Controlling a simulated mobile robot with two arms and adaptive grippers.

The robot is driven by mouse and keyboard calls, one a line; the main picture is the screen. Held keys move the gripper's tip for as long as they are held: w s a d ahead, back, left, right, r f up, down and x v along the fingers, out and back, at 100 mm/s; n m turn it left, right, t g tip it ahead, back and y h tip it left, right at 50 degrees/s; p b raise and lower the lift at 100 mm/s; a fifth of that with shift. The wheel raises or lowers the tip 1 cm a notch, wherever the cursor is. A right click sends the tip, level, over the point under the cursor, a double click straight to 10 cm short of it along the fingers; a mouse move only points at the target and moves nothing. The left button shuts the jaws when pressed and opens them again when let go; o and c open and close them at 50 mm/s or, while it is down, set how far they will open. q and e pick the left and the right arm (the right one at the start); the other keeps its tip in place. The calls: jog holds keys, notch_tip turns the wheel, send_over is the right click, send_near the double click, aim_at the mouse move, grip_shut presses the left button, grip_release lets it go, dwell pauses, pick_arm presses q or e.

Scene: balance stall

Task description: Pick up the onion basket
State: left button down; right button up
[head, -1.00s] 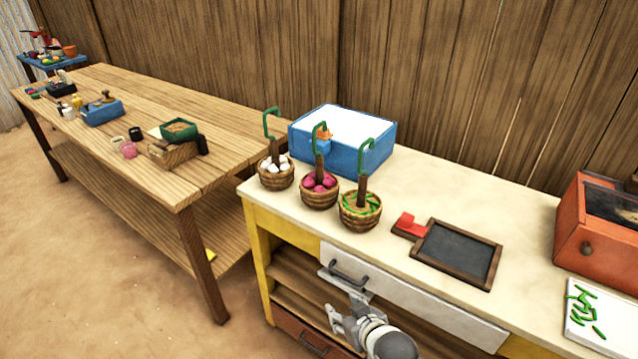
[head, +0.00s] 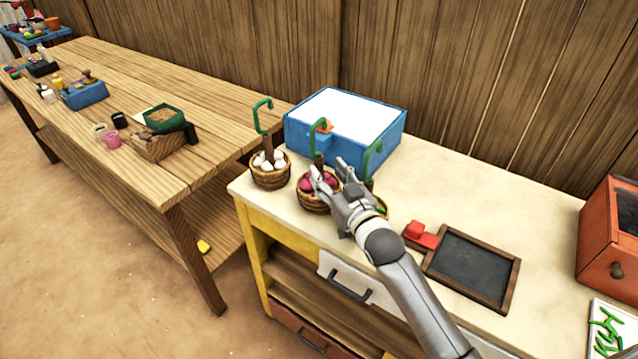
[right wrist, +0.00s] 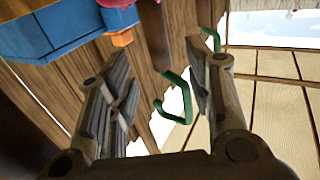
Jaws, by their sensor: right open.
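The onion basket (head: 312,204), a small wicker one with purple-red onions, stands in the middle of three baskets on the counter. Its upright handle ends in a green hook (head: 315,134). My right gripper (head: 331,172) is open, in front of and above this basket, and covers part of it. In the right wrist view a green hook (right wrist: 180,98) shows between the open fingers (right wrist: 160,78), apart from both; I cannot tell which basket it belongs to. My left gripper is not in view.
A basket of white bulbs (head: 270,177) stands to the left. The right basket with green contents is mostly hidden by my arm; its hook (head: 372,158) shows. A blue box (head: 365,152) stands behind. A slate (head: 474,268) and red item (head: 420,235) lie to the right.

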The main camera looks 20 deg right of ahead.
aim_at(321, 165)
jog(key=shift+w+a+r+p, duration=0.1)
jog(key=shift+w+p, duration=0.05)
jog(key=shift+w, duration=0.4)
jog(key=shift+w+a+p, duration=0.1)
jog(key=shift+w+p, duration=0.05)
jog(key=shift+w, duration=0.35)
jog(key=shift+w+a+f+p, duration=0.15)
jog(key=shift+w+p, duration=0.05)
jog(key=shift+w, duration=0.75)
jog(key=shift+w+a+f+p, duration=0.1)
jog(key=shift+w+p, duration=0.1)
jog(key=shift+w, duration=0.75)
jog(key=c, duration=0.7)
grip_shut()
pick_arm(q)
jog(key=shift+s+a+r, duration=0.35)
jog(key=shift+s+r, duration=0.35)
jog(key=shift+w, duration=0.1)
